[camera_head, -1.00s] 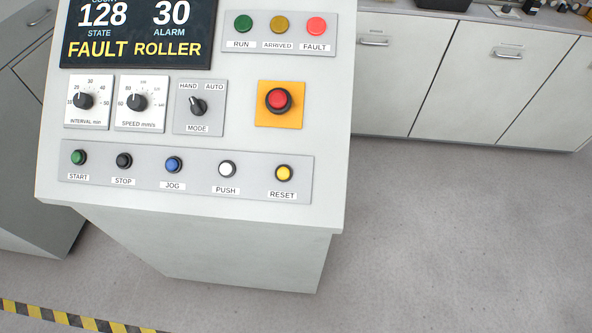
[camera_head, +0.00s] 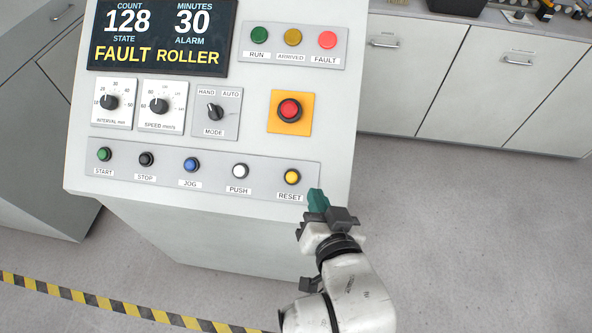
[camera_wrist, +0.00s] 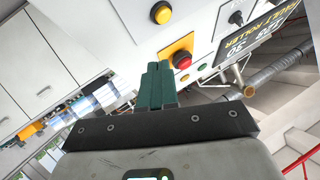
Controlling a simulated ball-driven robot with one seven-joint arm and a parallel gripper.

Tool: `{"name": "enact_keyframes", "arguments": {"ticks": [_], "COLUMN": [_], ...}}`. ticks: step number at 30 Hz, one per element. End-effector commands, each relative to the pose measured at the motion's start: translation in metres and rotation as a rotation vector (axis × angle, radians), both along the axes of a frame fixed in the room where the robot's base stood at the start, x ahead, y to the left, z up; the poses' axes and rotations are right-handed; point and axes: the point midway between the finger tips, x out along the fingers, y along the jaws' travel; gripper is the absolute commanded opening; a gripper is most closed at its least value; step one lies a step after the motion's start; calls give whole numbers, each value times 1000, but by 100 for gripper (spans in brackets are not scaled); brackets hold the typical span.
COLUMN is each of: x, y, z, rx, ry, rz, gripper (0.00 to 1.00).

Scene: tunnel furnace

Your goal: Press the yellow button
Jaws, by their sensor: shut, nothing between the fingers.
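The yellow button (camera_head: 292,177), labelled RESET, is at the right end of the bottom button row on the slanted control panel (camera_head: 210,188). It stands in a black ring. In the wrist view the yellow button (camera_wrist: 161,13) is near the top, beyond the fingertips. My gripper (camera_head: 316,196) has teal fingers and is just right of and below the yellow button in the head view. In the wrist view my gripper (camera_wrist: 159,68) shows its fingers together and empty, pointing towards the panel. A gap shows between fingertips and button.
White PUSH (camera_head: 240,171), blue JOG (camera_head: 191,165), black STOP and green START buttons share the row. A red button (camera_head: 289,110) on a yellow plate is above. The display (camera_head: 162,36) reads FAULT ROLLER. Cabinets (camera_head: 490,80) stand behind; open floor lies right.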

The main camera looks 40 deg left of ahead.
Motion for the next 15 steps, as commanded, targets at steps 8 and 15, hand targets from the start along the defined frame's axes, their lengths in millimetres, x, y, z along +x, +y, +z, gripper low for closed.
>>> {"name": "enact_keyframes", "arguments": {"ticks": [8, 15], "x": [-22, -24], "y": [45, 50], "z": [35, 37], "rx": [105, 117], "ry": [-32, -36], "rz": [75, 82], "gripper": [0, 0]}}
